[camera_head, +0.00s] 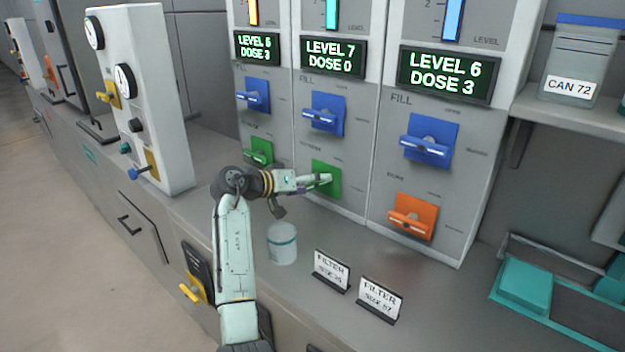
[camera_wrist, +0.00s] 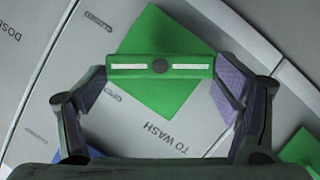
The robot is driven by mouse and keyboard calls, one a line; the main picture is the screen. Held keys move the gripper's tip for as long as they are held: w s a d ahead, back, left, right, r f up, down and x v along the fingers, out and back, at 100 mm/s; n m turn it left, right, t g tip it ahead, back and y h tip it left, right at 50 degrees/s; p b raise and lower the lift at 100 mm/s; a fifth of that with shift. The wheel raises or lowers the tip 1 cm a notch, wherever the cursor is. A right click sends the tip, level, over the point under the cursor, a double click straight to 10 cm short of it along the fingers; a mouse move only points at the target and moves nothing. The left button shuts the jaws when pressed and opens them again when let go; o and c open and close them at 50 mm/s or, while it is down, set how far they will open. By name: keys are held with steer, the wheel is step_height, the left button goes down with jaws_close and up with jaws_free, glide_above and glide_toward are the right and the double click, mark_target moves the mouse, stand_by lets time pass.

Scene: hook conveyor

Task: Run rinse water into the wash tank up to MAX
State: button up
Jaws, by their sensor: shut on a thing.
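My gripper (camera_head: 318,182) is shut on the green valve handle (camera_wrist: 160,66) of the middle panel. In the wrist view its fingers sit at the handle's two ends. Behind the handle is a green square plate (camera_wrist: 165,40), turned relative to the handle, with "TO WASH" printed below. The handle's left end lies between a "CLOSED" mark and what looks like an "OPEN" mark. The middle panel's display (camera_head: 333,58) reads LEVEL 7, DOSE 0. Above it is a cyan level gauge (camera_head: 332,14). The blue FILL handle (camera_head: 322,117) is below the display. No MAX mark is legible.
The left panel has a display (camera_head: 257,48), a blue handle (camera_head: 253,95) and a green one (camera_head: 259,150). The right panel's display (camera_head: 446,76) reads LEVEL 6, DOSE 3. An orange handle (camera_head: 412,217) is lower right. A canister (camera_head: 282,243) and filter signs (camera_head: 331,270) stand on the counter.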

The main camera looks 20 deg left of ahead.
steer(key=shift+a+n+h, duration=0.1)
steer(key=shift+n+h, duration=0.3)
steer(key=shift+n, duration=0.2)
steer(key=o, duration=1.1)
steer(key=shift+v, duration=3.7)
